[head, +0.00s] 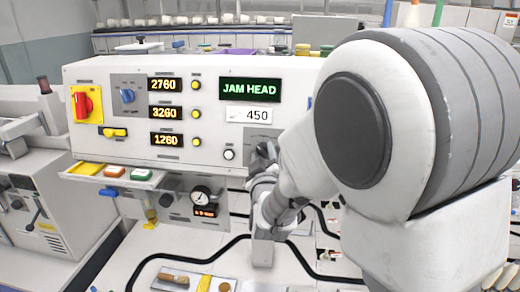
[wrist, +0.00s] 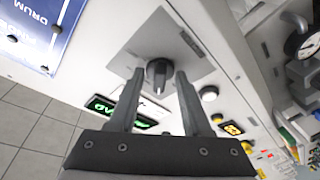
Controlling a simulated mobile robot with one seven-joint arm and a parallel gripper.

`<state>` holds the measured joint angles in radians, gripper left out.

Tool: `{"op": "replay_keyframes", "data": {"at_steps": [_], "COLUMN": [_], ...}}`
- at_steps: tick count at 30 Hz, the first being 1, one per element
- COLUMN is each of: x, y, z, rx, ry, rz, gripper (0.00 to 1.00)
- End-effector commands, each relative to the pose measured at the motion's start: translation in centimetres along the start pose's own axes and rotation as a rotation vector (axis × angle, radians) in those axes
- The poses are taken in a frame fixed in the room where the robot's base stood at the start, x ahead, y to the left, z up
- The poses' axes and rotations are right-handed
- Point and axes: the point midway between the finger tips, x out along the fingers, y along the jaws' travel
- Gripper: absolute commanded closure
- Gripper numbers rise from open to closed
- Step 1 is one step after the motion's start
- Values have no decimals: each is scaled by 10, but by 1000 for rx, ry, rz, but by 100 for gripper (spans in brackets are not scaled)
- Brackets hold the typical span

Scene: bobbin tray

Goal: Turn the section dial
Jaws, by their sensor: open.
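A dark dial knob (wrist: 158,74) sits on a square grey plate (wrist: 190,48) in the wrist view, its pointer ridge roughly in line with my fingers. I take it for the section dial; its label is not readable. My gripper (wrist: 160,80) is open, with one finger on each side of the knob and a gap showing on both sides. In the head view my gripper (head: 262,156) is at the panel below the white 450 readout (head: 249,115). There the grey plate (head: 263,133) shows only in part, and my gripper hides the knob.
The white panel (head: 225,75) also carries a green JAM HEAD screen (head: 249,89), amber number displays (head: 165,112), a blue knob (head: 127,96) and a red switch (head: 87,104). My arm covers the right side of the head view.

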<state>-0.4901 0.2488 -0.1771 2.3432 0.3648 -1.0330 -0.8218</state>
Motion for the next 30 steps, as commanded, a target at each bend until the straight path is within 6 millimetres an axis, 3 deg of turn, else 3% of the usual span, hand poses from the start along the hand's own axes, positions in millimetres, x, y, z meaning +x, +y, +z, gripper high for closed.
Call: {"op": "replay_keyframes", "data": {"at_steps": [7, 15, 30], "x": [0, 0, 0], "y": [0, 0, -2], "z": [0, 0, 1], "rx": [0, 0, 39], "ry": [0, 1, 3], "rz": [0, 0, 13], "gripper": [53, 100, 100]}}
